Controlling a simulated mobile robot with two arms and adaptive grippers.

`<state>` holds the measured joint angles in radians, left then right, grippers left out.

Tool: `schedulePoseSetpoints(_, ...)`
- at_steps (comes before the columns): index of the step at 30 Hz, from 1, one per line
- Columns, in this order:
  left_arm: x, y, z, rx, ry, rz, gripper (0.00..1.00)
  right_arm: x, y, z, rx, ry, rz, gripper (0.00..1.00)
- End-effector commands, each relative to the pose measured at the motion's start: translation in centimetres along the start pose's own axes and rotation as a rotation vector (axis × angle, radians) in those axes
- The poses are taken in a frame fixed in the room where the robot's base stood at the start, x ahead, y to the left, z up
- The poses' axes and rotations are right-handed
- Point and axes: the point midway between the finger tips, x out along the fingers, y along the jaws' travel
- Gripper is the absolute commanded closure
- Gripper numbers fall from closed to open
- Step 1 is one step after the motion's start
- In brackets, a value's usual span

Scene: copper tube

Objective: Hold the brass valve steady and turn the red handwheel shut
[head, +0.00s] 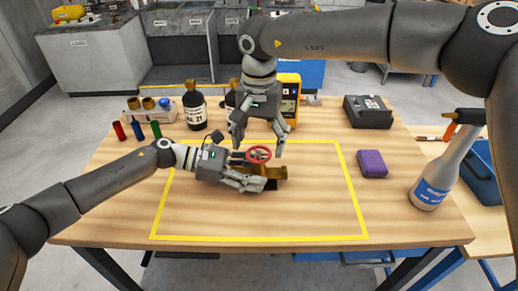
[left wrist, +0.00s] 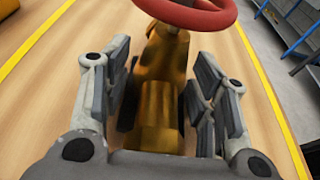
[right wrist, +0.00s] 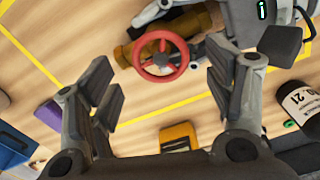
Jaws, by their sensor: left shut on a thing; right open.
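The brass valve (head: 276,172) lies on the table inside the yellow outline, and its red handwheel (head: 259,151) faces up. My left gripper (head: 254,177) is shut on the valve body from the left. In the left wrist view the brass body (left wrist: 160,88) runs between its finger pads, below the handwheel (left wrist: 192,14). My right gripper (head: 257,146) is open and points down over the handwheel. In the right wrist view the wheel (right wrist: 161,58) appears between and beyond the spread fingers, with no contact visible. My left gripper hides part of the valve.
A dark bottle (head: 194,105), a yellow meter (head: 289,98) and a black box (head: 367,111) stand behind. A purple block (head: 372,163) and a spray bottle (head: 438,178) stand right. Coloured tubes (head: 137,130) are at the left. The front of the yellow outline (head: 260,238) is clear.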

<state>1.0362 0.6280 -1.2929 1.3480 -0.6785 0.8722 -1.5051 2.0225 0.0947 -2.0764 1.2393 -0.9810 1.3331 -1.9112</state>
Motion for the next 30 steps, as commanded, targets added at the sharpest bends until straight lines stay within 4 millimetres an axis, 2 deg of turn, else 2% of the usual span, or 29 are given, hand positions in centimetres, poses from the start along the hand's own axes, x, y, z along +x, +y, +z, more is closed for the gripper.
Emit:
schedulePoseSetpoints(6,0.1,-0.1,-0.1,0.0,0.001,-0.002,0.6,2.6,0.0,0.1,-0.001,-0.001,0.001,0.25)
schedulePoseSetpoints(17,0.1,-0.1,-0.1,0.0,0.002,-0.003,0.6,3.1,-0.1,0.0,0.0,-0.001,-0.001,0.25)
schedulePoseSetpoints(27,0.1,-0.1,-0.1,0.0,0.001,-0.003,0.6,3.0,0.0,0.0,0.0,0.0,-0.001,0.68)
schedulePoseSetpoints(28,0.1,-0.1,-0.1,-0.001,0.002,-0.003,0.6,3.0,0.0,0.0,0.0,0.0,-0.001,0.71)
schedulePoseSetpoints(30,0.1,-0.1,-0.1,-0.001,0.002,-0.003,0.6,3.0,0.0,0.0,0.001,0.0,-0.001,0.71)
